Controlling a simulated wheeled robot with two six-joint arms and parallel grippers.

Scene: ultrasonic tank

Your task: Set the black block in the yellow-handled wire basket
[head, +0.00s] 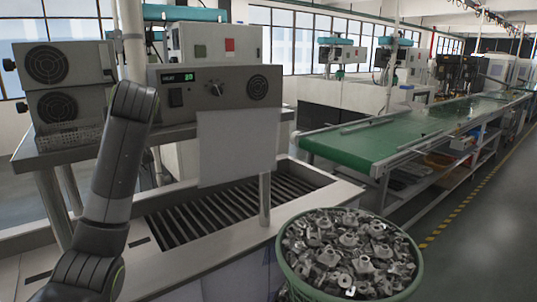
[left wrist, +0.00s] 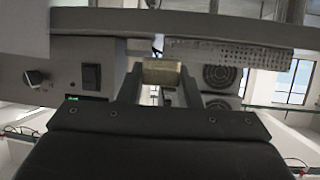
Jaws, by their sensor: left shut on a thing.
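My left arm rises at the left of the head view, and its gripper is hidden there. In the left wrist view, which looks upside down, my left gripper (left wrist: 160,88) is shut on a small pale tan, block-like thing (left wrist: 162,72). A grey mesh basket (head: 70,136) sits on the bench below the fan boxes, left of my arm in the head view. A perforated grey strip (left wrist: 232,54), probably the same basket, shows in the wrist view beyond and right of the fingers. I see no yellow handle and no black block. My right gripper is out of view.
A control box (head: 215,90) with a green display stands behind my arm. A round green bin (head: 295,282) full of metal parts is at front right, with a green conveyor (head: 365,142) behind.

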